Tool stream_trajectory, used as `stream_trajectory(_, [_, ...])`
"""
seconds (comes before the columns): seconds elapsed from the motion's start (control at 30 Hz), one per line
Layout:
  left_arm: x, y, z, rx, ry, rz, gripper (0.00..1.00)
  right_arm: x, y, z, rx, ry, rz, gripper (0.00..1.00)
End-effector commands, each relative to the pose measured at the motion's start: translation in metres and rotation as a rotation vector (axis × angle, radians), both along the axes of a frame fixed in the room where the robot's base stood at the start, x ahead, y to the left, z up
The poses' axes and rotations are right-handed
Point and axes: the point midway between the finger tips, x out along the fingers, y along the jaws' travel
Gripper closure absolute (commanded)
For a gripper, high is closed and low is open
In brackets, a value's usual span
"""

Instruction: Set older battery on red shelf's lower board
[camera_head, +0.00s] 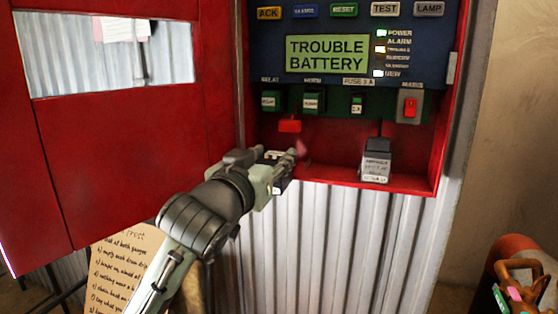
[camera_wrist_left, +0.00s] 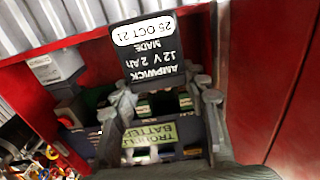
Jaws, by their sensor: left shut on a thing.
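My left gripper (camera_head: 282,166) is in front of the open red cabinet, near its lower left. In the left wrist view this gripper (camera_wrist_left: 166,92) is shut on a dark battery (camera_wrist_left: 150,68), with a finger on each side. Its upside-down label reads AMPWICK 12 V 2 Ah, MADE 25 OCT 21. In the head view the gripper mostly hides it. A second battery (camera_head: 376,162), dark with a pale label, stands upright on the cabinet floor at right. It also shows in the left wrist view (camera_wrist_left: 54,68), its date unreadable. I cannot make out a separate red shelf. My right gripper is out of view.
The cabinet (camera_head: 424,183) has a panel (camera_head: 327,53) reading TROUBLE BATTERY. A red connector (camera_head: 290,125) hangs below it. The red door (camera_head: 100,140) stands open at left. A handwritten board (camera_head: 120,265) is below. Corrugated metal (camera_head: 340,240) lies beneath the cabinet; clutter stands lower right.

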Motion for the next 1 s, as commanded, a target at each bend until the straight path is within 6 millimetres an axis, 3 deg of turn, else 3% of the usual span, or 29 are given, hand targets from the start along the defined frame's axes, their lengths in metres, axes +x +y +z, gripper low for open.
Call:
stream_trajectory(0.47, [-0.019,0.066,-0.103,-0.001,0.005,0.135,1.0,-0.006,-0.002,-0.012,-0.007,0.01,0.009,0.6])
stream_trajectory(0.8, [-0.077,0.131,-0.199,0.001,0.005,0.271,1.0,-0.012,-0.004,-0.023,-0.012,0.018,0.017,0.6])
stream_trajectory(1.0, [-0.113,0.155,-0.234,0.0,0.001,0.308,1.0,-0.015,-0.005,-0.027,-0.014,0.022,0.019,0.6])
